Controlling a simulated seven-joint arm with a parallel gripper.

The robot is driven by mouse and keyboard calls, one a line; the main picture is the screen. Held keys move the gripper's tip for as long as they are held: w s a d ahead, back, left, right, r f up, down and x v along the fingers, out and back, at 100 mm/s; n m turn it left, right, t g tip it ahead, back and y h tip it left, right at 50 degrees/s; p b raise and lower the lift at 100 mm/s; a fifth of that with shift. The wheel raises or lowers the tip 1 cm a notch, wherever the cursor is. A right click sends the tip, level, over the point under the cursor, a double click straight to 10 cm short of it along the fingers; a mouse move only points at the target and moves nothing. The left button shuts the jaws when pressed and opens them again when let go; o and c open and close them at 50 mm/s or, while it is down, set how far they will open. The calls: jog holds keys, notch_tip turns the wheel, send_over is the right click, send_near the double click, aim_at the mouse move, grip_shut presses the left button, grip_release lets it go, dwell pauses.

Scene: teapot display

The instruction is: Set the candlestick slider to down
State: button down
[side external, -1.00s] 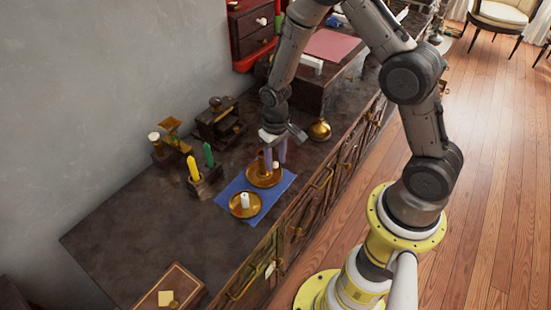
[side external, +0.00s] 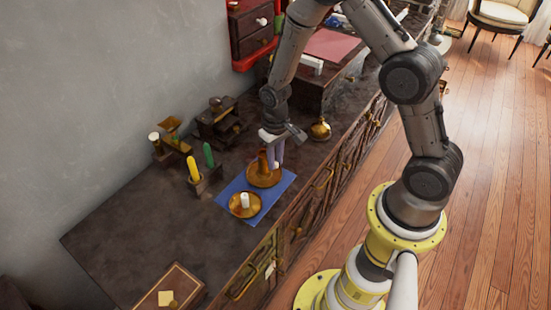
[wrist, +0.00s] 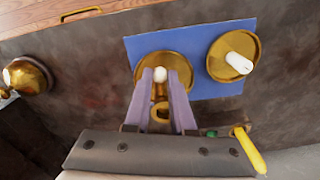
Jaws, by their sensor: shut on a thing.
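Two round brass candlesticks stand on a blue mat (side external: 276,191). The far candlestick (side external: 262,178) has an upright brass stem and is under my gripper (side external: 272,164); it also shows in the wrist view (wrist: 185,82). The near candlestick (side external: 236,211) carries a short white candle (side external: 244,200) and stands apart from my fingers. In the wrist view my gripper (wrist: 160,74) has its two purple fingers on either side of the far candlestick's middle, shut on it. A white rounded top (wrist: 160,74) and a brass ring (wrist: 160,113) show between them. The slider itself cannot be made out clearly.
A dark holder with a yellow candle (side external: 194,169) and a green candle (side external: 208,154) stands left of the mat. Brass scales (side external: 171,135) and a dark device (side external: 217,122) are behind. A brass bell-like object (side external: 320,130) stands to the right.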

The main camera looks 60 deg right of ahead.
dwell(0.6)
jog(key=shift+f, duration=2)
jog(key=c, duration=0.8)
grip_release()
jog(key=shift+o, duration=0.2)
jog(key=shift+r, duration=0.1)
notch_tip(320, 180, up, 14)
